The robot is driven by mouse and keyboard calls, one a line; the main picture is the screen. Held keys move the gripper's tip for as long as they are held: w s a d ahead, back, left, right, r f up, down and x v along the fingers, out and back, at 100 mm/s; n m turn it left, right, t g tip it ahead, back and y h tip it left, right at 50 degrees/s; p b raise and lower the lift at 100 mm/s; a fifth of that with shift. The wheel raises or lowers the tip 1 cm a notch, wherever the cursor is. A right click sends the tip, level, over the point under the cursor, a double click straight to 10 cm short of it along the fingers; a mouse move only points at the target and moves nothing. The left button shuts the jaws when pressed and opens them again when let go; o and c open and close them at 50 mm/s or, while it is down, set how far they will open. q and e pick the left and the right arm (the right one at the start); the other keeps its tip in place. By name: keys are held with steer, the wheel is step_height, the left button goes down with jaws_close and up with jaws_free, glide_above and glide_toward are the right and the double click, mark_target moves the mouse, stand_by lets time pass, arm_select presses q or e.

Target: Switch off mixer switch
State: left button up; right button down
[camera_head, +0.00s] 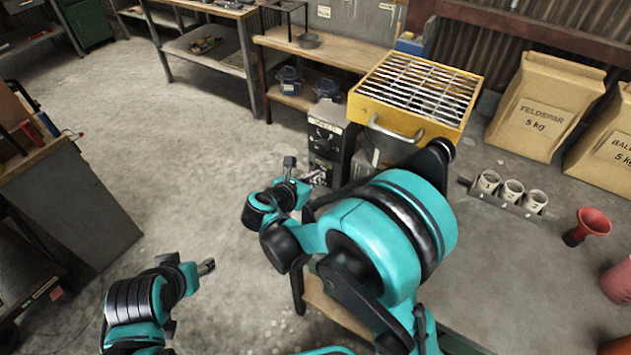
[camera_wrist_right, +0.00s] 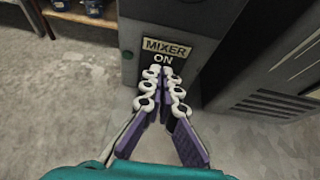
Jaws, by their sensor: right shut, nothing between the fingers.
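The mixer switch box, a grey housing (camera_wrist_right: 205,22), fills the top middle of the right wrist view. Its label (camera_wrist_right: 165,48) reads MIXER and ON, and a small green round part (camera_wrist_right: 127,54) sits at its left. My right gripper (camera_wrist_right: 163,74) is shut and empty, its tips just below or over the word ON. I cannot tell whether they touch the panel, and any lever there is hidden behind them. In the head view my right gripper (camera_head: 316,176) points at the lower part of the dark control column. My left gripper (camera_head: 206,267) is low at left, its jaws too small to read.
A dark control box (camera_head: 325,136) stands beside a yellow grated hopper (camera_head: 418,92) with a handle. A rack of several white cups (camera_head: 510,190) and a red funnel (camera_head: 588,225) lie to the right. Open floor (camera_head: 180,140) lies left.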

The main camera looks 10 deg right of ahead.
steer(key=shift+f, duration=0.3)
steer(key=shift+f+p+v, duration=0.15)
steer(key=shift+f+v, duration=0.05)
steer(key=shift+v, duration=1)
steer(key=shift+f+p+v, duration=0.15)
steer(key=shift+v, duration=1.05)
steer(key=shift+f+p+v, duration=0.15)
steer(key=shift+f+v, duration=0.05)
steer(key=shift+v, duration=0.95)
steer(key=shift+s+a, duration=0.2)
steer(key=s+d+r+m+g+y, duration=0.1)
steer(key=s+d+m+y, duration=0.3)
steer(key=s+m, duration=0.4)
steer(key=s+d+r+m+y, duration=0.1)
steer(key=s+d+m+y, duration=0.3)
steer(key=m, duration=1.5)
steer(key=s+y, duration=0.1)
steer(key=s, duration=0.3)
steer(key=shift+s+d+r+g, duration=0.35)
steer(key=shift+d+r+g, duration=0.05)
